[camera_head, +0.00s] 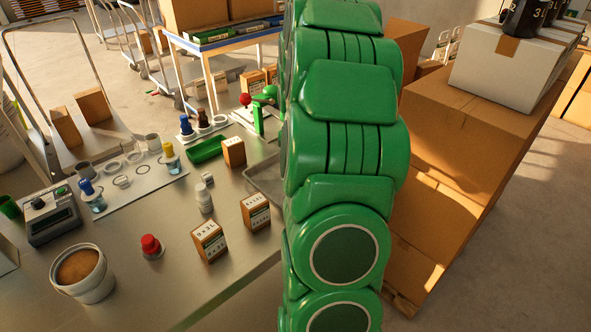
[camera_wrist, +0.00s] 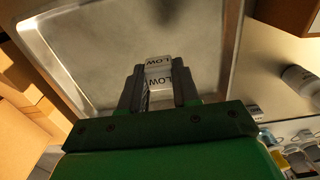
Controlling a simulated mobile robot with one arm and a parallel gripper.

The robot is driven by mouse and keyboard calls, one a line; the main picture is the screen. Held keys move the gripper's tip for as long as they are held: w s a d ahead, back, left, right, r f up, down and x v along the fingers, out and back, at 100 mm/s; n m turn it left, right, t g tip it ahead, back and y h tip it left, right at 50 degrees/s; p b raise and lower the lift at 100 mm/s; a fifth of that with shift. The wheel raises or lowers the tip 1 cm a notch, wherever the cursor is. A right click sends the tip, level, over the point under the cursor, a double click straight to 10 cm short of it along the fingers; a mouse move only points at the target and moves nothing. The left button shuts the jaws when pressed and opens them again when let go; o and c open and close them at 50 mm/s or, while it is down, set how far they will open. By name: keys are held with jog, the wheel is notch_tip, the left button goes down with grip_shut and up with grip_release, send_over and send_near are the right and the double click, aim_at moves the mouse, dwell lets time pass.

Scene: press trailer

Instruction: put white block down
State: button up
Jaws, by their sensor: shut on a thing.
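In the wrist view, a white block (camera_wrist: 157,66) with the word LOW on its faces sits between the two dark fingers of my gripper (camera_wrist: 158,88). The fingers are shut on its sides. Behind it lies the floor of a shallow metal tray (camera_wrist: 222,45), whose rim runs along the left and right. I cannot tell whether the block touches the tray floor. In the head view, only the tray's left part (camera_head: 251,178) shows. My green arm hides the rest of it, and the gripper and block are hidden there too.
A steel table holds a green tray (camera_head: 208,149), several small brown boxes (camera_head: 209,241), a white bottle (camera_head: 204,199), a red-topped stamp (camera_head: 151,246) and a white bucket (camera_head: 82,273). Large cardboard boxes (camera_head: 455,140) stand close on the right of my arm.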

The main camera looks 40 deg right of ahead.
jog(key=shift+w+d+f, duration=0.3)
jog(key=shift+w+f, duration=0.1)
jog(key=shift+f, duration=0.2)
jog(key=shift+w+d+f, duration=0.25)
jog(key=shift+w+f, duration=0.15)
jog(key=shift+f, duration=0.15)
jog(key=shift+w+d+f, duration=0.3)
jog(key=shift+w+f, duration=0.1)
jog(key=shift+f, duration=1.85)
jog(key=shift+f, duration=0.15)
jog(key=o, duration=1)
notch_tip(320, 180, up, 12)
jog(key=shift+r, duration=0.25)
